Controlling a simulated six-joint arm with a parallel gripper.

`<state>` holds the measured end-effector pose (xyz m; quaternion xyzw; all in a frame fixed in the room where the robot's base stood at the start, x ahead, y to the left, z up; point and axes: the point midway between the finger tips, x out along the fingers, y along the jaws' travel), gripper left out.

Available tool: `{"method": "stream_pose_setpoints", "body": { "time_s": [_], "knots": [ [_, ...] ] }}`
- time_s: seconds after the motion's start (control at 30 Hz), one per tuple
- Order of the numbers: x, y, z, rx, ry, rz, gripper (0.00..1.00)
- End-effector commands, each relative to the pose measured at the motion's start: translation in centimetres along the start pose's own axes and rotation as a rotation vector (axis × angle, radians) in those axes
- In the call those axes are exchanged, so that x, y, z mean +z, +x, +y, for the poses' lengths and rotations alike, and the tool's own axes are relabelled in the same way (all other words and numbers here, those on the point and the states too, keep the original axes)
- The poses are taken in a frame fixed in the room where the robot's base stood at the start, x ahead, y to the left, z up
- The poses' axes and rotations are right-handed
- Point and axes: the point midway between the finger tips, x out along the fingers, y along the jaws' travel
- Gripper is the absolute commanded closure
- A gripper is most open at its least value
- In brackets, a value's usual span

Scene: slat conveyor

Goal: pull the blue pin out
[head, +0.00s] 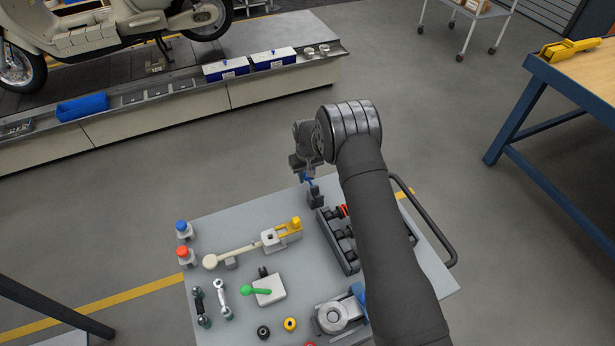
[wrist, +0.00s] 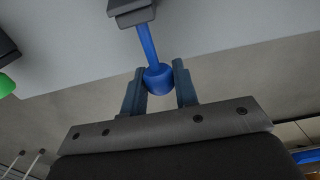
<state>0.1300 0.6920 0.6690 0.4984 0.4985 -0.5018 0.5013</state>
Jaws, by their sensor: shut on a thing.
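The blue pin has a round blue knob and a thin shaft, and it shows in the wrist view (wrist: 149,47). Its shaft runs to a dark grey block (wrist: 131,11); whether the tip is still inside the block I cannot tell. My gripper (wrist: 160,82) is shut on the knob, with one finger on each side. In the head view the block (head: 314,197) stands at the far edge of the grey table, and a bit of the blue pin (head: 307,179) shows between it and my gripper (head: 303,170).
Open floor lies beyond the far edge.

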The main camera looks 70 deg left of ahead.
Motion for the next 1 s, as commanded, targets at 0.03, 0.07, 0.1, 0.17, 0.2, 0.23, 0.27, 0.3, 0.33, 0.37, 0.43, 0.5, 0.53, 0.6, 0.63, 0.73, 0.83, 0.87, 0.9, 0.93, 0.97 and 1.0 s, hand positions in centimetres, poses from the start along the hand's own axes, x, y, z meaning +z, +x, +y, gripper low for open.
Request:
{"method": "stream_pose_setpoints", "body": {
  "time_s": [0.03, 0.07, 0.1, 0.17, 0.2, 0.23, 0.27, 0.3, 0.33, 0.37, 0.43, 0.5, 0.53, 0.6, 0.63, 0.73, 0.83, 0.87, 0.9, 0.93, 0.97, 1.0],
  "knots": [
    [-0.3, -0.1, 0.0, 0.001, 0.000, 0.009, 0.96],
    [-0.3, -0.1, 0.0, 0.001, 0.000, 0.010, 0.96],
    [-0.3, -0.1, 0.0, 0.001, 0.000, 0.010, 0.96],
    [-0.4, -0.1, 0.0, 0.001, 0.000, 0.011, 0.96],
    [-0.4, -0.2, 0.0, 0.001, 0.000, 0.012, 0.96],
    [-0.4, -0.2, 0.0, 0.001, 0.000, 0.012, 0.67],
    [-0.4, -0.2, 0.0, 0.001, 0.000, 0.012, 0.61],
    [-0.4, -0.2, 0.0, 0.001, -0.001, 0.012, 0.56],
    [-0.4, -0.2, 0.0, 0.001, 0.000, 0.011, 0.56],
    [-0.4, -0.1, 0.0, 0.001, -0.001, 0.011, 0.56],
    [-0.3, -0.1, 0.0, 0.001, 0.000, 0.010, 0.56],
    [-0.3, -0.1, 0.0, 0.001, -0.001, 0.009, 0.56],
    [-0.3, -0.1, 0.0, 0.001, 0.000, 0.009, 0.56],
    [-0.3, -0.4, 0.0, 0.001, 0.000, 0.009, 0.56],
    [-0.3, -0.6, 0.0, 0.001, 0.000, 0.009, 0.56],
    [-0.4, -1.8, 0.0, 0.001, 0.000, 0.011, 0.56],
    [-0.3, -3.0, 0.0, 0.001, 0.000, 0.010, 0.56],
    [-0.3, -3.3, 0.0, 0.001, 0.000, 0.010, 0.56],
    [-0.3, -3.8, 0.0, 0.001, 0.000, 0.009, 0.56],
    [-0.2, -4.1, 0.0, 0.001, 0.000, 0.008, 0.56],
    [-0.2, -4.5, 0.0, 0.001, 0.000, 0.009, 0.56],
    [-0.3, -5.0, 0.0, 0.001, 0.000, 0.010, 0.56]
  ]
}}
